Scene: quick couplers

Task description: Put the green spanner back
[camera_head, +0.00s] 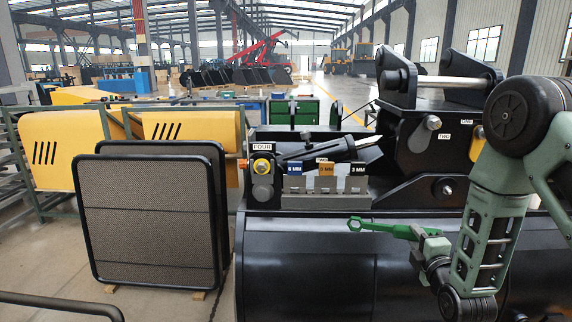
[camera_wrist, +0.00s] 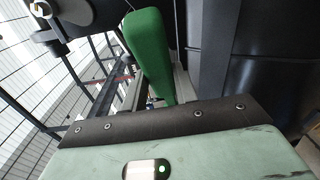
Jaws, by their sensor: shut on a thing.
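The green spanner (camera_head: 388,229) is held out level in front of the black bucket, its ring end pointing left in the head view. My gripper (camera_head: 428,240) is shut on its right-hand part. The spanner is apart from the grey block stand and a little below it. In the wrist view a broad green length of the spanner (camera_wrist: 148,55) rises beyond the dark edge of my gripper. The fingertips are hidden there, so the grip itself does not show in that view.
The grey block stand (camera_head: 325,201) carries blocks with blue, orange and black labels. A pin marked FOUR (camera_head: 262,166) is at its left. The black coupler (camera_head: 400,100) rises at the right, close to my arm. The black bucket (camera_head: 330,265) fills the front. A mesh panel (camera_head: 150,220) stands left.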

